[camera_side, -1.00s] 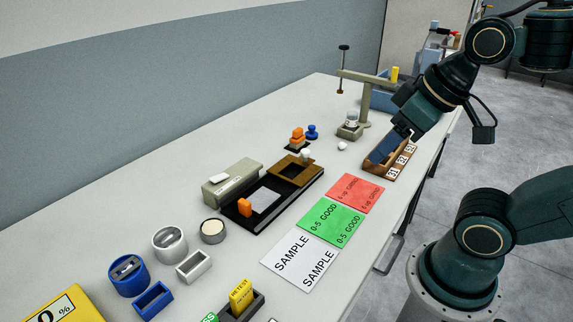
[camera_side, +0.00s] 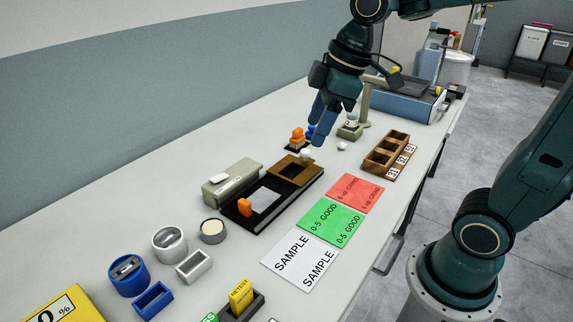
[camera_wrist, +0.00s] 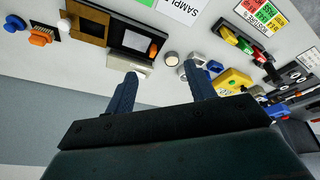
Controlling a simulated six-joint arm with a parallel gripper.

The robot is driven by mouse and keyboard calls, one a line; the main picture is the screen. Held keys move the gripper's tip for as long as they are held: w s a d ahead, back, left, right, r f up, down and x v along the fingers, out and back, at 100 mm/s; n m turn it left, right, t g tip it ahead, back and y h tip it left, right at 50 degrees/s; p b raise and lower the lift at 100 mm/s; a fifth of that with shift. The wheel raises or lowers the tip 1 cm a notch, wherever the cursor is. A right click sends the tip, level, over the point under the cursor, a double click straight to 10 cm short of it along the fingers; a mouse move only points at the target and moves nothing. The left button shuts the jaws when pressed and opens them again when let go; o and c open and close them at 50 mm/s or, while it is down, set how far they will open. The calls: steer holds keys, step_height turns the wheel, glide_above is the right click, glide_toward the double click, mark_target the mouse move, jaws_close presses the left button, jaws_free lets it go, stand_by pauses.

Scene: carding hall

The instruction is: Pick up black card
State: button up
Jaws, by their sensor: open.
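A small dark flat piece (camera_side: 292,148) lies by an orange stepped block and a blue knob near the table's middle. In the wrist view it shows as a dark bristly patch (camera_wrist: 50,34) at the upper left. A larger black board (camera_side: 238,214) lies nearer. I cannot tell for certain which is the black card. My gripper (camera_side: 319,139) is open and empty, pointing down above the table, close to the blue knob in the side view. In the wrist view its blue fingers (camera_wrist: 167,75) stand apart with nothing between them. It partly hides the blue knob in the side view.
A brown frame (camera_side: 278,168) and a white sheet (camera_side: 262,200) with an orange block lie on the black board. A grey box (camera_side: 231,181) stands beside it. A wooden compartment tray (camera_side: 371,166) stands to the right. Red, green and white cards lie along the front.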

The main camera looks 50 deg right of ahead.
steer(key=w+f+n+g+y, duration=0.1)
steer(key=w+f+n, duration=0.15)
steer(key=w, duration=0.25)
steer(key=w+f+n+g, duration=0.1)
steer(key=w+f+n, duration=0.1)
steer(key=w+n, duration=0.15)
steer(key=n+g+y, duration=0.1)
steer(key=n+y, duration=0.1)
steer(key=n, duration=0.2)
glide_toward(247, 201)
steer(key=v, duration=0.3)
steer(key=shift+w+r, duration=0.3)
steer(key=shift+w, duration=0.05)
steer(key=shift+f, duration=0.15)
steer(key=shift+x, duration=4.15)
steer(key=shift+s+d+f, duration=0.1)
steer(key=shift+x, duration=2.55)
steer(key=shift+d, duration=0.15)
steer(key=c, duration=1.2)
